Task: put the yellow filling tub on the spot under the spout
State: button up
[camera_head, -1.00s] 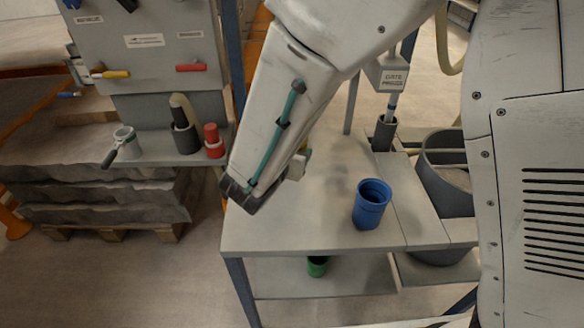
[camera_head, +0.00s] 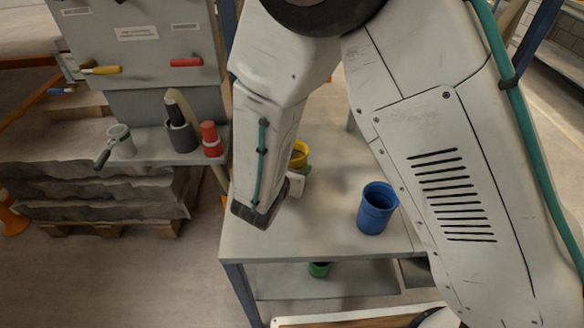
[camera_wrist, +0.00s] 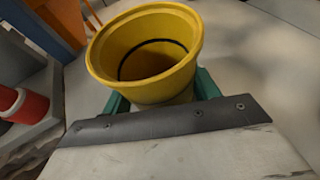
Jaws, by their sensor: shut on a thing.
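The yellow tub (camera_wrist: 150,85) is held in my gripper (camera_wrist: 155,98) in the wrist view, its open mouth facing up toward the camera and looking empty. Green finger pads show on both sides of it. In the head view the yellow tub (camera_head: 300,152) peeks out behind my forearm, over the left part of the table; my gripper is mostly hidden there by my arm. I cannot tell whether the tub touches the table. The spout and the spot under it are hidden behind my arm now.
A blue tub (camera_head: 377,208) stands on the table (camera_head: 290,240) right of my gripper. A green tub (camera_head: 318,269) sits on the lower shelf. At left, a grey ledge holds a red container (camera_head: 211,139), a dark holder (camera_head: 180,135) and a grey crank cup (camera_head: 121,142).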

jog(key=shift+f, duration=0.2)
jog(key=o, duration=1)
jog(key=shift+f, duration=0.1)
